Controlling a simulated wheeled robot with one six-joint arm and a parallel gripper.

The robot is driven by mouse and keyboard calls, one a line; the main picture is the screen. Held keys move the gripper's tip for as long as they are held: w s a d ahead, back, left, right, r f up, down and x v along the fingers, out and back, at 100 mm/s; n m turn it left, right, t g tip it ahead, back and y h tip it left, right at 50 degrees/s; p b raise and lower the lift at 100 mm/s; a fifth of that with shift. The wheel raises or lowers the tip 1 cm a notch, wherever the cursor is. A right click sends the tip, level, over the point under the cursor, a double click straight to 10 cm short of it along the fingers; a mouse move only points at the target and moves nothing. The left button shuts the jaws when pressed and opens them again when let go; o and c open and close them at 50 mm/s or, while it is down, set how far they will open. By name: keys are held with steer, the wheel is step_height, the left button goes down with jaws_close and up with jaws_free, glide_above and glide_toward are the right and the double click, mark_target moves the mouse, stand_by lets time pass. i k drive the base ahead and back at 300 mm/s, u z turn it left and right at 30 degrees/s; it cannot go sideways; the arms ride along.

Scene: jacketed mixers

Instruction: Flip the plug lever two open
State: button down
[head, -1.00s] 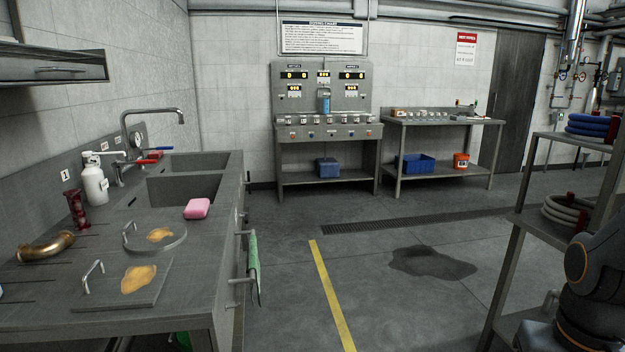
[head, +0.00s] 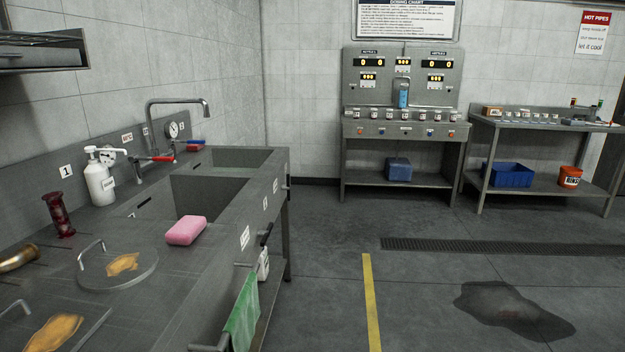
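A steel sink counter with two basins runs along the left wall. The near basin (head: 208,196) looks empty and the far basin (head: 235,158) seems to hold water. On the counter's front face are small dark levers: a nearer one (head: 266,234) and a farther one (head: 289,186). White labels, a nearer one (head: 245,237) and a farther one (head: 265,202), sit near them. Their print is too small to read, so I cannot tell which lever is number two or how each is set. My gripper is not in view.
A pink sponge (head: 186,230), soap bottle (head: 100,180) and stained lid (head: 118,278) are on the counter. A green towel (head: 242,312) hangs from its front. A yellow line (head: 371,300) and dark puddle (head: 512,312) mark the floor; the floor between them is clear.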

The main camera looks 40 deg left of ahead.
mark_target(287, 186)
steer(key=i, duration=1.25)
steer(key=u, duration=1.55)
steer(key=i, duration=1)
steer(key=u, duration=0.25)
